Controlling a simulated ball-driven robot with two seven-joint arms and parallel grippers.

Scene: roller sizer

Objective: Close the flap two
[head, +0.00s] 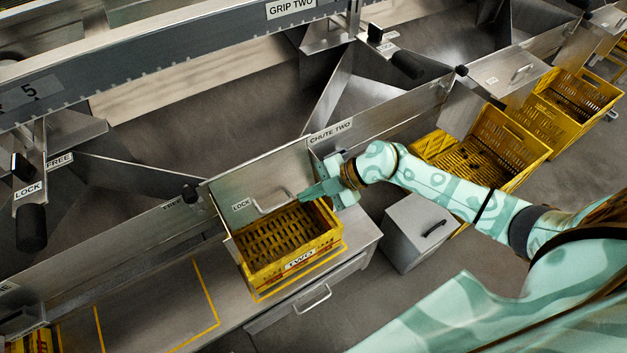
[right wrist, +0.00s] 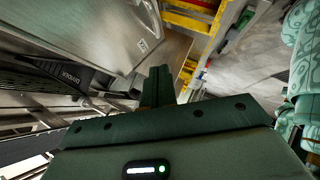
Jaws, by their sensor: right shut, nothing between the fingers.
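Flap two (head: 248,181) is the flat metal panel with a bar handle (head: 272,204) and a LOCK label, under the CHUTE TWO sign (head: 330,131). It slopes down towards the back of the yellow crate marked TWO (head: 300,262). A metal panel that looks like this flap (right wrist: 85,28) shows in the right wrist view. My right gripper (head: 304,197) is shut and empty, at the right side of the flap near the handle's right end. I cannot tell whether it touches the handle. Its fingers (right wrist: 158,85) show together in the right wrist view. My left gripper is out of view.
The crate sits on a metal bench (head: 180,300) with yellow floor-line markings and a drawer handle. A grey box (head: 415,232) with a black handle stands to the right. More yellow crates (head: 500,145) stand farther right. Black-knobbed levers (head: 405,64) stick out above the chutes.

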